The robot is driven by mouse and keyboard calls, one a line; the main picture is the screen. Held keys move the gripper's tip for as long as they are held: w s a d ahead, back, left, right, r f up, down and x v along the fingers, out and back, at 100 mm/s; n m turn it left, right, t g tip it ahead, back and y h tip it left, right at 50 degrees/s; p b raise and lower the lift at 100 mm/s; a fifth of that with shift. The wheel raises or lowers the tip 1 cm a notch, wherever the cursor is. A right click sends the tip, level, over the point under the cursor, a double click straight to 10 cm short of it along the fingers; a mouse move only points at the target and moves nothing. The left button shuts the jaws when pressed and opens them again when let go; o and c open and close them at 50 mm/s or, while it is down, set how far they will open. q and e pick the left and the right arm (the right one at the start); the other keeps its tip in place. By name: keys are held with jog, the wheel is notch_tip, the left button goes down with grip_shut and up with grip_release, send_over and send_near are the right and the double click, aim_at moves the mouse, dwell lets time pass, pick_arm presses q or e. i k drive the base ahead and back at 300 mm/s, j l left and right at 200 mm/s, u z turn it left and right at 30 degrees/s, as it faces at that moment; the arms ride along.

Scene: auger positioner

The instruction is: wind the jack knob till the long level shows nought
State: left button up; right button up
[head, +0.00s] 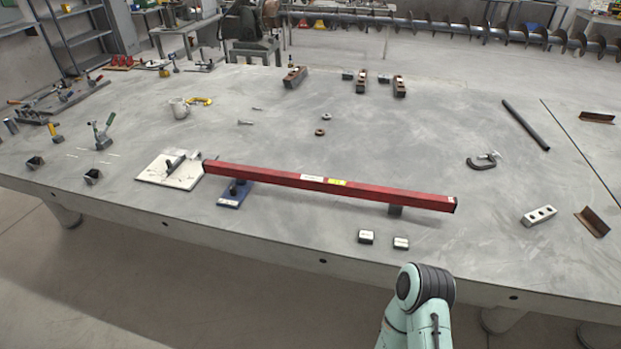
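The long level is a red bar (385,194) lying across the front of the grey table. It has a white label (313,178) and a yellow patch (337,182) near its middle; any reading is too small to make out. Under its left part is a small jack with a blue base (230,201) and a dark upper part, partly hidden by the bar; I cannot make out its knob clearly. A small grey block (395,211) is under the right part. Neither of my grippers shows; only a pale green link of my arm rises at the bottom right.
A white plate (153,178) with small parts lies beside the bar's left end. A clamp (484,161), a holed block (539,215) and a dark rod (525,125) lie to the right.

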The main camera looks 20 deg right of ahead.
aim_at(232, 189)
jog(key=i+j+z, duration=0.1)
jog(key=z, duration=0.3)
jog(key=j+z, duration=0.6)
jog(key=z, duration=0.25)
jog(key=k+j+z, duration=0.1)
jog(key=j+z, duration=0.2)
jog(key=j, duration=0.8)
